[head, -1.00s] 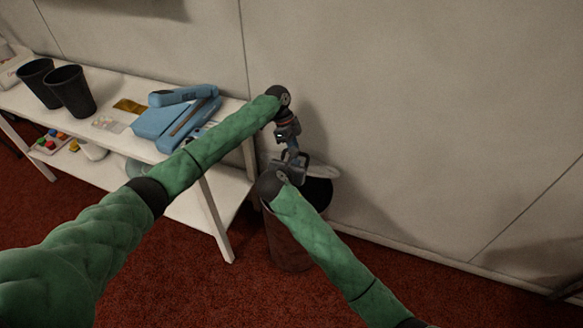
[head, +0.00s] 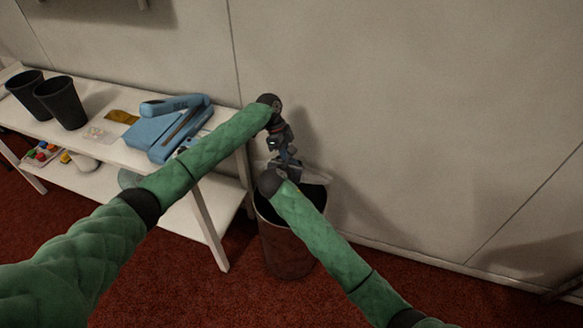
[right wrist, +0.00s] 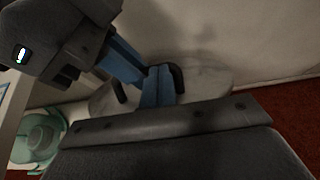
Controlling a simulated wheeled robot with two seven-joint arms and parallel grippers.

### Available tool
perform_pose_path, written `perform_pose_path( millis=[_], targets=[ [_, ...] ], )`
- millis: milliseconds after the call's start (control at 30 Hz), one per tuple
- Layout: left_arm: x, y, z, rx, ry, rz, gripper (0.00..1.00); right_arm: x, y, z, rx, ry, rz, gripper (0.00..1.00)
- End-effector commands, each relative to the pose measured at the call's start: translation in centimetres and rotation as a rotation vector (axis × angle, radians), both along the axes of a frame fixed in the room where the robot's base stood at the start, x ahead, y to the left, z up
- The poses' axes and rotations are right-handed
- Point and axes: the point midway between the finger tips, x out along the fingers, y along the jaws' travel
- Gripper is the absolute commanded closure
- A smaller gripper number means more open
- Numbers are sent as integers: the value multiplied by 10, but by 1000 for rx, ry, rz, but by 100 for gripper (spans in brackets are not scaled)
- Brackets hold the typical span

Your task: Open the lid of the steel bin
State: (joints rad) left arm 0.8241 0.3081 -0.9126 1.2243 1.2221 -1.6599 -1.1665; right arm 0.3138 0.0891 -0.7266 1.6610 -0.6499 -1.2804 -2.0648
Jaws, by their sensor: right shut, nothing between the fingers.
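The steel bin (head: 287,248) stands on the carpet by the wall, its dark mouth partly uncovered. Its pale round lid (head: 314,177) is tilted up at the back of the mouth, partly hidden by my arms. In the right wrist view the lid (right wrist: 215,78) shows with a dark handle (right wrist: 178,76). My right gripper (right wrist: 157,86) is shut and empty, its blue fingers at the handle; whether they touch it is unclear. My left gripper (head: 285,150) is over the bin, close to the right one; its fingertips are not clear.
A white shelf table (head: 101,151) stands left of the bin, holding two black cups (head: 59,103) and a blue device (head: 162,136). A teal item (right wrist: 37,140) shows low in the right wrist view.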

Motion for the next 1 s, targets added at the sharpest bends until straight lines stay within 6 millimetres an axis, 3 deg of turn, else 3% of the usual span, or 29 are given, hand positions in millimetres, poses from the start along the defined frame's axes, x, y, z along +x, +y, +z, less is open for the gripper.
perform_pose_path(
  millis=[300,333,400,433,767,1000],
  targets=[
    [0,2,-6,4,0,4,100,3,-1,2,0,1,0,100],
    [0,2,-6,4,-1,3,82,3,-1,2,0,1,0,100],
    [0,1,-6,3,1,3,68,3,-1,1,0,1,0,100],
    [0,1,-5,3,1,3,66,3,-1,1,0,1,-1,100],
    [1,2,1,1,-1,1,66,3,-3,-1,-2,5,-3,100],
    [10,12,30,1,-3,2,66,3,-3,-2,-3,6,-3,100]
  ],
)
